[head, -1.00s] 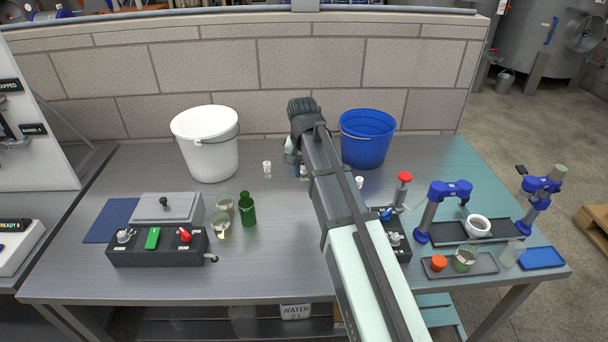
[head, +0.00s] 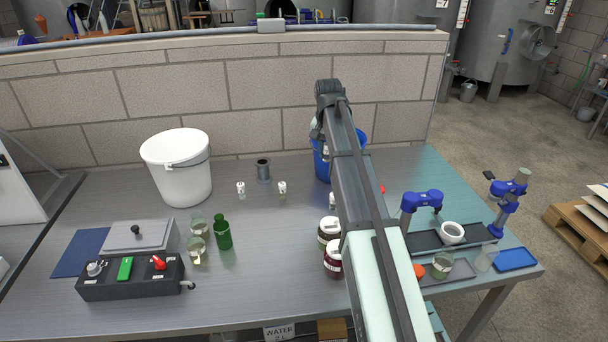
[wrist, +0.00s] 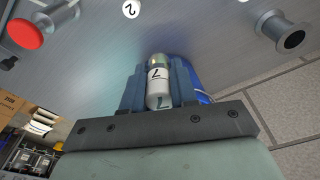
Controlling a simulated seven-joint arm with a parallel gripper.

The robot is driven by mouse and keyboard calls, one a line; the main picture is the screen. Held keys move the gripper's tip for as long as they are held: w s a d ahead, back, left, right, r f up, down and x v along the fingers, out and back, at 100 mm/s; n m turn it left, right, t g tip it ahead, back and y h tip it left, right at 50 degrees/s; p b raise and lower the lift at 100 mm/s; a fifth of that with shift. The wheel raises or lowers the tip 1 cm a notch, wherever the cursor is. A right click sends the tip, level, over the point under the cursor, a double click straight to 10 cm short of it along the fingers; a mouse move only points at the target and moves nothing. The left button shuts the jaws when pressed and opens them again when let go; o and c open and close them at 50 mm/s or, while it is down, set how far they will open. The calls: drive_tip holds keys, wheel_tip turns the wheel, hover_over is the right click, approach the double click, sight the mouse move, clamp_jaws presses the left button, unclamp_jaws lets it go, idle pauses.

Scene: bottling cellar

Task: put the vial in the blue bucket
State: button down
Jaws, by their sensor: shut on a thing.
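The vial (wrist: 158,101) is a small clear tube with a white label and dark figures. In the wrist view it sits between the blue fingers of my gripper (wrist: 160,78), which is shut on it. The blue bucket (head: 321,168) stands at the back of the table, right of centre, partly covered by my arm in the head view. A bit of its blue shows behind the right finger in the wrist view (wrist: 203,97). My gripper is mostly hidden behind my arm in the head view, near the bucket. I cannot tell whether the vial is over the bucket's opening.
Bottles and a control box (head: 130,278) are at left.

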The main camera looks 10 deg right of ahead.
drive_tip(key=w+d+r+n, duration=0.1)
drive_tip(key=w+d+r, duration=0.3)
drive_tip(key=w, duration=0.4)
drive_tip(key=w+d+r, duration=0.4)
drive_tip(key=w+r, duration=0.1)
drive_tip(key=w, duration=0.2)
wheel_tip(320, 180, down, 11)
drive_tip(key=n, duration=0.2)
drive_tip(key=shift+a+n, duration=0.15)
drive_tip(key=shift+n, duration=0.25)
drive_tip(key=c, duration=0.8)
unclamp_jaws()
drive_tip(key=shift+r, duration=0.1)
